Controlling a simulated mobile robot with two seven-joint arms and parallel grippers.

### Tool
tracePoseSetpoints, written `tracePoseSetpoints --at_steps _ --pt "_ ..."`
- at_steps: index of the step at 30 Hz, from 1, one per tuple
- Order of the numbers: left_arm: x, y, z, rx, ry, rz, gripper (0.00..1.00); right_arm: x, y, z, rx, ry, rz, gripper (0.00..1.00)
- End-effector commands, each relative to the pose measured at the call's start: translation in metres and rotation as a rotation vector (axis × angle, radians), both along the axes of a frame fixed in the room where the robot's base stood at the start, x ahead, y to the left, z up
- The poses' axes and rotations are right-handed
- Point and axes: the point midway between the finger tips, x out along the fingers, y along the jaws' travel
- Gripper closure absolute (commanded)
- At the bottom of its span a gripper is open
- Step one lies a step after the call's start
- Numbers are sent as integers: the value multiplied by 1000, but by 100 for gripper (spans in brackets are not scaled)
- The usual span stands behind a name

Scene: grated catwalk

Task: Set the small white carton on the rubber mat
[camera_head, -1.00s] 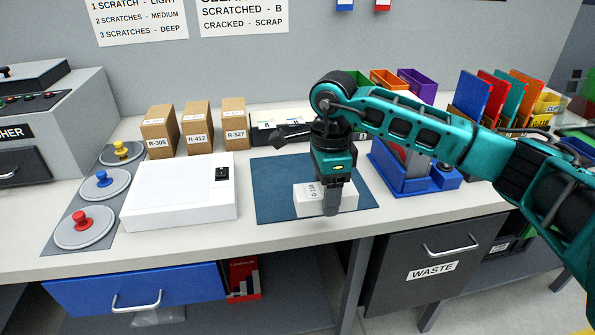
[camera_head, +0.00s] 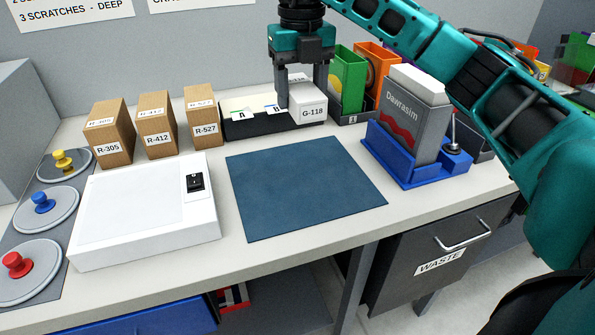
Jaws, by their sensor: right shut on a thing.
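The small white carton (camera_head: 312,112), labelled G-118, is between the fingers of my right gripper (camera_head: 302,90). The gripper is shut on it, pointing down, and its fingers hide part of the carton. The carton shows beyond the back edge of the blue rubber mat (camera_head: 303,188), in front of the right end of a dark card tray. I cannot tell its exact height or whether it touches the tray. The mat lies flat on the bench and is bare. My left gripper is not in view.
A white box device (camera_head: 140,215) stands left of the mat. A blue holder (camera_head: 408,170) with a grey Dawrasim box (camera_head: 413,115) stands right. The dark card tray (camera_head: 232,126) and brown cartons (camera_head: 157,128) stand behind. Green (camera_head: 347,82) and orange bins (camera_head: 374,62) stand back right.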

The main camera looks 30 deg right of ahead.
Motion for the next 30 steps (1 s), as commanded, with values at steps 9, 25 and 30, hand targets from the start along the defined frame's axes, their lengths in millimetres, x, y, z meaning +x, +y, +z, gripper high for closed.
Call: tracePoseSetpoints --at_steps 9,25,30 --pt "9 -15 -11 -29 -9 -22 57 -1 1 -91 2 4 3 74" --pt "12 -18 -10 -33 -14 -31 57 0 0 -153 0 2 3 74" --pt "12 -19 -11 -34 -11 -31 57 0 0 -166 0 -2 4 74"
